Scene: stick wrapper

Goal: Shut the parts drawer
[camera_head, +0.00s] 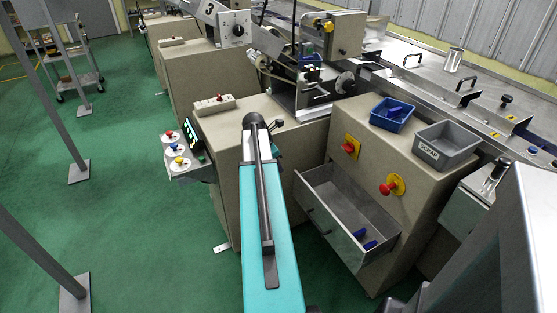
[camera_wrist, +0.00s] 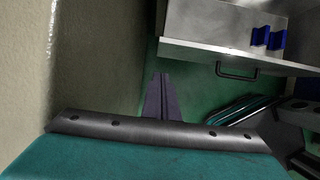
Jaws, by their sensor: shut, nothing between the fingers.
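The parts drawer (camera_head: 335,200) is a grey metal drawer pulled out of the beige cabinet in the head view. Several small blue parts (camera_head: 369,244) lie in its right end. In the wrist view the drawer (camera_wrist: 205,22) is at the upper right, with blue parts (camera_wrist: 268,38) inside and a dark bar handle (camera_wrist: 236,73) on its front. My gripper (camera_wrist: 162,76) shows in the wrist view with its fingers together and empty. It is left of the handle in that picture, apart from the drawer. In the head view my arm hides the gripper.
Green floor (camera_head: 130,200) is open on the left, with grey posts.

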